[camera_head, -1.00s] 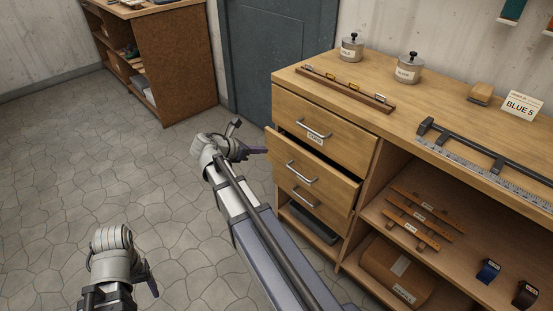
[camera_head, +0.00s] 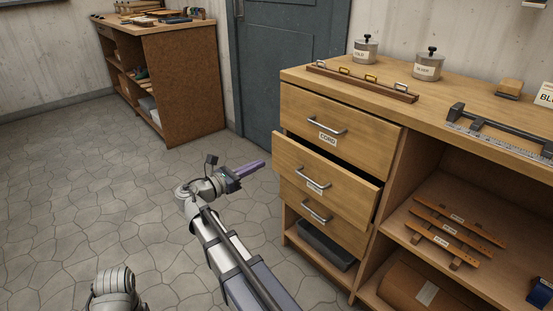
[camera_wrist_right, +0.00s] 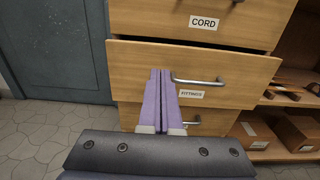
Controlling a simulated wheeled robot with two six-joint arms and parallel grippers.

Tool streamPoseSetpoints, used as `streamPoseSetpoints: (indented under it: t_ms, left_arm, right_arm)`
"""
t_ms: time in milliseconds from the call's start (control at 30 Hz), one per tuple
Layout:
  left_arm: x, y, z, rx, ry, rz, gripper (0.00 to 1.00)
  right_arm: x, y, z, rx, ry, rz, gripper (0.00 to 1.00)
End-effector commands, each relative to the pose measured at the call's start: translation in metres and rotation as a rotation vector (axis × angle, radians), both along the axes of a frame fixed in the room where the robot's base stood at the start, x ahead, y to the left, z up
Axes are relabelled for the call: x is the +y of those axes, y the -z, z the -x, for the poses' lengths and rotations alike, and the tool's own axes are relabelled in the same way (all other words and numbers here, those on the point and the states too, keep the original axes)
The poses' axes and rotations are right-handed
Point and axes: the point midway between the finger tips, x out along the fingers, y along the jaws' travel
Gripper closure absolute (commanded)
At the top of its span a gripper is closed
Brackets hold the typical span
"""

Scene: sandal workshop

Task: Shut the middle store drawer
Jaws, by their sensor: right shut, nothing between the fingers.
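The middle drawer (camera_head: 325,191) stands pulled out from the wooden cabinet, with a dark gap above its front. It has a metal bar handle (camera_head: 313,178). In the right wrist view the same drawer (camera_wrist_right: 225,69) carries a label reading FITTINGS below its handle (camera_wrist_right: 197,80). My right gripper (camera_head: 252,168) is shut and empty, in front and to the left of the drawer in the head view. In the right wrist view its purple fingers (camera_wrist_right: 160,78) point at the drawer front, just left of the handle; I cannot tell whether they touch. My left gripper is out of view; only part of that arm shows.
The CORD drawer (camera_head: 338,116) above looks shut, and the bottom drawer (camera_head: 322,222) sits behind the middle one. An open shelf (camera_head: 435,260) with strips is to the right. Canisters and a long ruler tool lie on the top. The stone floor at left is clear.

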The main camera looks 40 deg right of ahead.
Motion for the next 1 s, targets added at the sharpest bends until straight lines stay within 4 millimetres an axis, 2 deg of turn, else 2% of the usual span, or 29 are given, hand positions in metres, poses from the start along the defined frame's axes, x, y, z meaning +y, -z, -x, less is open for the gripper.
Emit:
streamPoseSetpoints:
  t_ms: [400, 600, 800, 1000]
  left_arm:
    - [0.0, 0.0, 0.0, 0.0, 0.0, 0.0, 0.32]
    - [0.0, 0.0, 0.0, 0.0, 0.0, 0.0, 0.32]
    - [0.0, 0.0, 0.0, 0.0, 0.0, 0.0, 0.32]
    - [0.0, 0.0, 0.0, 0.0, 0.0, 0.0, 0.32]
  right_arm:
    - [-0.079, 0.0, -0.006, 0.001, 0.004, -0.002, 1.0]
    - [-0.112, 0.0, -0.009, 0.001, 0.003, -0.002, 1.0]
    - [-0.13, 0.0, -0.01, 0.001, 0.001, -0.002, 1.0]
    - [-0.135, 0.001, -0.01, 0.001, 0.001, -0.002, 1.0]
